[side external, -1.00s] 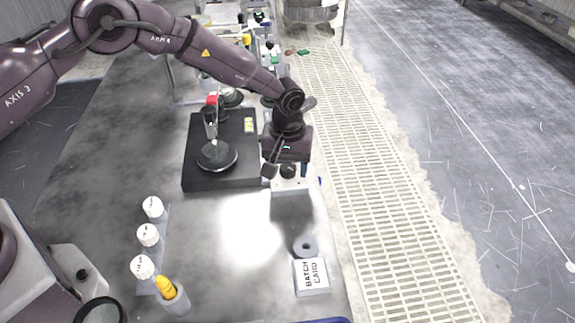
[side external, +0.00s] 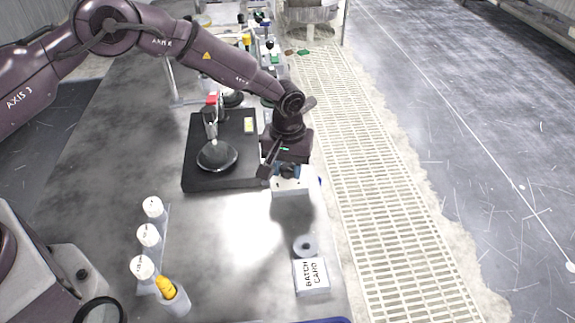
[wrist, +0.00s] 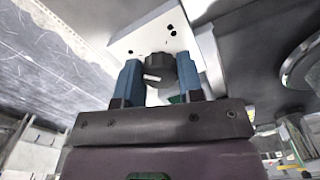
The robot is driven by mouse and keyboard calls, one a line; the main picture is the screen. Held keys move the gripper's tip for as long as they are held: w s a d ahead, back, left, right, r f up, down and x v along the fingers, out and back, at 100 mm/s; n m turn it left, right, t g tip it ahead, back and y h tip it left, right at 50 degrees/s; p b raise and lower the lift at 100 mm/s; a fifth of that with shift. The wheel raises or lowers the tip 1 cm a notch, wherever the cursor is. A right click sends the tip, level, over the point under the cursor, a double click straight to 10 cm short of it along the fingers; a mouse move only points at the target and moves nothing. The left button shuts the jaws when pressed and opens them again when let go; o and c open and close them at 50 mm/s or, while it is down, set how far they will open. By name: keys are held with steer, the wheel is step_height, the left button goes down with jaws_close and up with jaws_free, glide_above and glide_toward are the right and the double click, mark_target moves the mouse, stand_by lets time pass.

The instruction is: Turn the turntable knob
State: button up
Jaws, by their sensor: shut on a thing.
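The dark round knob (wrist: 159,70) with a white pointer mark sits on a white control box (wrist: 146,36) in the wrist view. My gripper (wrist: 159,82) has its two blue fingers on either side of the knob, shut on it. In the side view my gripper (side external: 284,172) is over the white box (side external: 291,190), and the knob is largely hidden behind the fingers. The turntable is a black square base (side external: 194,172) with a dark round platen (side external: 216,157), left of the gripper.
Several white-capped bottles (side external: 148,235) and a yellow-topped one (side external: 166,287) stand front left.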

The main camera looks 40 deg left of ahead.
steer(key=m, duration=0.8)
steer(key=shift+a+m, duration=0.1)
steer(key=shift+m, duration=0.2)
steer(key=m, duration=0.4)
steer(key=shift+m, duration=2.1)
steer(key=shift+a, duration=0.1)
steer(key=o, duration=0.9)
steer(key=shift+r, duration=0.15)
